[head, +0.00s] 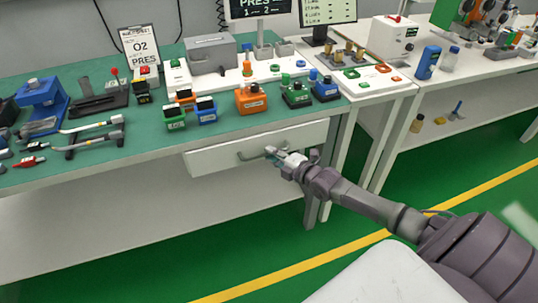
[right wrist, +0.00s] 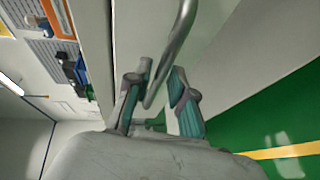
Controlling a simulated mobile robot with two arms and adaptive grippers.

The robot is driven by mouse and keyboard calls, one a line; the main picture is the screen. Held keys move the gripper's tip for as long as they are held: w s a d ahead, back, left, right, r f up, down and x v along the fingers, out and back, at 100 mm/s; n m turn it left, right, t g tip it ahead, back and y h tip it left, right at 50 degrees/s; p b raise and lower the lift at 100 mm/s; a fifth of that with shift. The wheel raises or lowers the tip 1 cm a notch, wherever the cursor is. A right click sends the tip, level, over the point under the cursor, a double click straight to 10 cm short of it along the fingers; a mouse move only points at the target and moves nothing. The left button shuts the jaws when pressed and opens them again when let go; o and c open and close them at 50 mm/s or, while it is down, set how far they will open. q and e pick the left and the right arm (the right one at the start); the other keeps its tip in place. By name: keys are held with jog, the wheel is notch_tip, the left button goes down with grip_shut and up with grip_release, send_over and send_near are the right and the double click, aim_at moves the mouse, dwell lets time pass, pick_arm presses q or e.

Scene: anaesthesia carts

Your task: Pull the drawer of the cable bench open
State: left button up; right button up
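The white drawer (head: 215,160) sits under the front edge of the green-topped cable bench (head: 110,163). Its front looks flush or nearly flush with the bench. A grey bar handle (head: 243,157) is on the drawer front, and it shows large in the right wrist view (right wrist: 177,45). My right gripper (head: 276,154) is at the right end of the handle. In the right wrist view its two teal-padded fingers (right wrist: 160,92) are apart, with the handle's end between them. Whether either finger touches the bar is unclear. My left gripper is not in view.
Orange, green and blue small boxes (head: 251,98) stand on the bench top above the drawer. A bench leg (head: 318,200) stands right of the drawer. A white table (head: 398,87) adjoins at the right. The green floor in front is clear.

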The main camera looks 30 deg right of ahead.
jog(key=shift+x, duration=0.9)
grip_shut()
